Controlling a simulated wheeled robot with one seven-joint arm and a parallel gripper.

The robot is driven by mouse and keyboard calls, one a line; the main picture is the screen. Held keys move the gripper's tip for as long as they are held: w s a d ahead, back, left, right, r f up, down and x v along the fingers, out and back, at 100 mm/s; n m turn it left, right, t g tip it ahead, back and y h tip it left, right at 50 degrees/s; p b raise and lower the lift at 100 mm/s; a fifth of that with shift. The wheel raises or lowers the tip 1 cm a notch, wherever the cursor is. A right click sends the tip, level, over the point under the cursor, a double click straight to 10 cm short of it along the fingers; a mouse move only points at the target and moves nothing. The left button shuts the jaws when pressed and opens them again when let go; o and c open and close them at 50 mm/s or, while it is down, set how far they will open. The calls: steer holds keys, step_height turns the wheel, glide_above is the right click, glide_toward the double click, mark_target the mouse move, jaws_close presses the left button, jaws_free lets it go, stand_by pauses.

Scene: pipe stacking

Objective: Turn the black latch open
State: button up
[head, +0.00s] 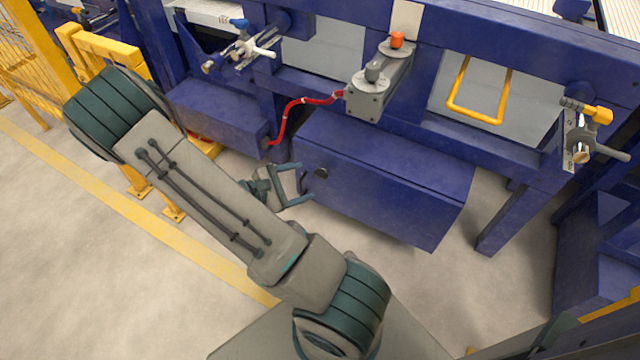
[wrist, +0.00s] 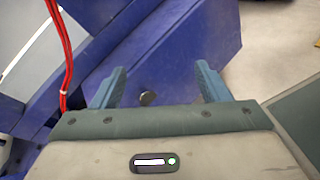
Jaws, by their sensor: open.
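The black latch (head: 321,172) is a small dark round knob on the front face of a blue box (head: 385,185), near its upper left corner. My gripper (head: 304,183) is open and empty, with its teal fingers pointing at the box just left of the latch. In the wrist view, the latch (wrist: 148,98) shows between the two fingers of my gripper (wrist: 162,70), closer to the left finger. The fingers look apart from the latch, and the exact gap cannot be told.
A red cable (head: 290,108) runs from a grey unit (head: 368,98) down to another blue box (head: 215,115) at left. A yellow handle (head: 475,115) and a metal clamp (head: 580,140) are at right. Open floor (head: 90,250) lies to the left.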

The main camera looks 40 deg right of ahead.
mark_target(319, 177)
steer(key=w+d+f+n+t+h+b, duration=0.15)
steer(key=f+n+t+b, duration=0.3)
steer(key=f, duration=0.45)
steer(key=w+d+f+n+t+h+b, duration=0.1)
steer(key=w+f+n+t+b, duration=0.25)
steer(key=f+n, duration=0.4)
steer(key=shift+m+t+y, duration=0.25)
steer(key=shift+m+t, duration=0.05)
steer(key=shift+m, duration=0.3)
steer(key=b+x, duration=0.1)
steer(key=x, duration=0.3)
steer(key=f+b+x, duration=0.1)
steer(key=x, duration=0.3)
steer(key=f+b+x, duration=0.1)
steer(key=x, duration=0.3)
steer(key=shift+s+d, duration=0.15)
steer(key=shift+w+d+r+b, duration=0.2)
steer(key=shift+w+d+b, duration=0.1)
steer(key=shift+d, duration=0.35)
steer(key=c, duration=1)
